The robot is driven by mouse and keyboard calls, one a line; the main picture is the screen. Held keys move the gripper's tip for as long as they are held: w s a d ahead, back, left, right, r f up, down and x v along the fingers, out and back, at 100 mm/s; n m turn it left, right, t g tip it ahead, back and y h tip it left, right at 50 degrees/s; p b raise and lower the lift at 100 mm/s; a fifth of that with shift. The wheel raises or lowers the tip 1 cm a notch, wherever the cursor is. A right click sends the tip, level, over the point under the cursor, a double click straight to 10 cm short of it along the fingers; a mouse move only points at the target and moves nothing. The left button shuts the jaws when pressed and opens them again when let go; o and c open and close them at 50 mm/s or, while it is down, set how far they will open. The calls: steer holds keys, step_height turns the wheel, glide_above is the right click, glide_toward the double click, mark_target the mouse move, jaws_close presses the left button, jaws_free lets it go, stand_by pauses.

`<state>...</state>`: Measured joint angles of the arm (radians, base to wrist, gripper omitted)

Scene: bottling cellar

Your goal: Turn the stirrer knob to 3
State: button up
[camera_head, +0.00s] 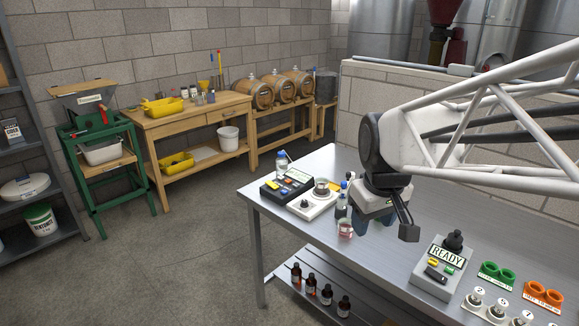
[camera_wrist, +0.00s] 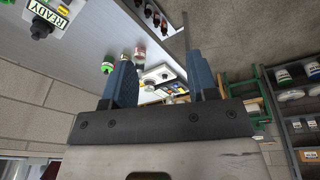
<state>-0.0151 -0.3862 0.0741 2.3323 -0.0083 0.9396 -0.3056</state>
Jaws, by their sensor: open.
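The white stirrer (camera_head: 312,208) stands on the steel table in the head view, with a glass beaker (camera_head: 321,187) on top. Its small dark knob (camera_head: 304,204) is on the front face; the number it points at is too small to read. My gripper (camera_head: 392,228) is open and empty above the table, to the right of the stirrer and apart from it. In the wrist view my gripper's blue fingers (camera_wrist: 158,78) stand wide apart, and a white device that looks like the stirrer (camera_wrist: 157,75) shows between them in the distance.
A dark instrument (camera_head: 286,187) stands left of the stirrer. Bottles (camera_head: 341,205) and a small jar with pink contents (camera_head: 345,229) stand between the stirrer and my gripper. A READY box (camera_head: 441,275) with a black knob and green and orange holders (camera_head: 497,273) are at the right.

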steer(key=w+a+n, duration=0.2)
steer(key=w+n, duration=0.2)
steer(key=w, duration=1)
steer(key=n+g, duration=0.2)
steer(key=n, duration=0.8)
glide_above(304, 201)
step_height(304, 201, down, 21)
steer(key=shift+w+d+f, duration=0.1)
steer(key=shift+f, duration=0.05)
steer(key=shift+f, duration=3.9)
steer(key=shift+c, duration=0.3)
